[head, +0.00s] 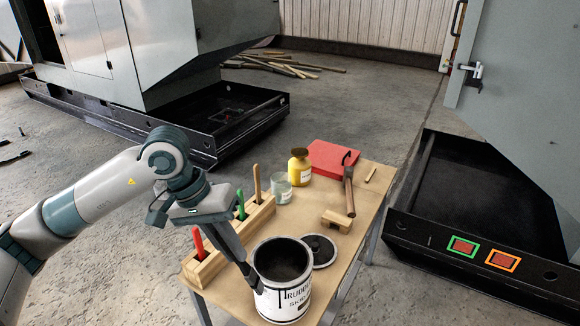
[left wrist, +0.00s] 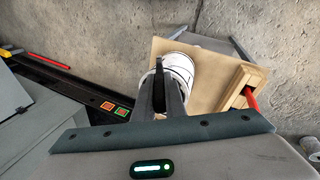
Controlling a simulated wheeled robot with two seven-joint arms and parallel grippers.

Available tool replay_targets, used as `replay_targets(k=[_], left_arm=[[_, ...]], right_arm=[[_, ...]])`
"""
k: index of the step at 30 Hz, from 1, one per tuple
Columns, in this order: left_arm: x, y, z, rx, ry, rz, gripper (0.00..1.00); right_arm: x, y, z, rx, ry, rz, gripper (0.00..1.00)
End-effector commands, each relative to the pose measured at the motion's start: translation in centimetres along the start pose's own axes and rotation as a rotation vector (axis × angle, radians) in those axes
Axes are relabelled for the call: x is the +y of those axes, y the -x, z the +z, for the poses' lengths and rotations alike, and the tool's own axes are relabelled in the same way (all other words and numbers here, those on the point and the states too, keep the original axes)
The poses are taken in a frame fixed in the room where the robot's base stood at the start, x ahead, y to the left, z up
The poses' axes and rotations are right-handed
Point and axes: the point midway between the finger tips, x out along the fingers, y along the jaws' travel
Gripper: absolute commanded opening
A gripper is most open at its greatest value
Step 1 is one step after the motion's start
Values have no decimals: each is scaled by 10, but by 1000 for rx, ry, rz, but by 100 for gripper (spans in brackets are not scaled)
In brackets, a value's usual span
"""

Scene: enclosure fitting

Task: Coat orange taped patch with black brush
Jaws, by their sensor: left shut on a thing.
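My left gripper (head: 250,276) points down at the left rim of an open white paint can (head: 284,296). It is shut on a slim black thing, which shows between the fingers in the left wrist view (left wrist: 158,74) and looks like the black brush. Its bristle end is hidden. The can holds dark paint and stands at the table's near end. The orange taped patch (head: 503,260) is a rusty red square in an orange frame on the black base rail at the right. A similar green-framed patch (head: 462,246) lies left of it. My right gripper is out of view.
A wooden rack (head: 258,216) holds red, green and plain wooden handles. On the table (head: 345,226) are the can's lid (head: 321,250), a glass jar (head: 280,191), a yellow bottle (head: 299,168), a red box (head: 328,158), a hammer and a wooden block. Floor separates table and rail.

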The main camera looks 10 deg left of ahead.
Motion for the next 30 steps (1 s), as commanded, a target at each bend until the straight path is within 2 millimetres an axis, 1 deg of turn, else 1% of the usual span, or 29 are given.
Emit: replay_targets(k=[5,8,11,15,18,21,24,27,30], left_arm=[[-8,-26,8,-6,3,5,0],[-15,-48,16,-8,4,6,0],[-24,-74,27,-9,6,9,0],[-37,-110,46,-10,6,9,0],[-46,-133,61,-8,7,8,0],[-53,-152,75,-8,5,5,0],[-59,-165,86,-4,4,3,0],[-62,-173,92,-2,2,1,0],[-64,-177,96,-1,1,0,0]], right_arm=[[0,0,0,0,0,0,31],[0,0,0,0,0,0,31],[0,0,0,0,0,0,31],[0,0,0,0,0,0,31],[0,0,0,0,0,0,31],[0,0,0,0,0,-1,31],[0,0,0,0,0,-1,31],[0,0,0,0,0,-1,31],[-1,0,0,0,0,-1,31]])
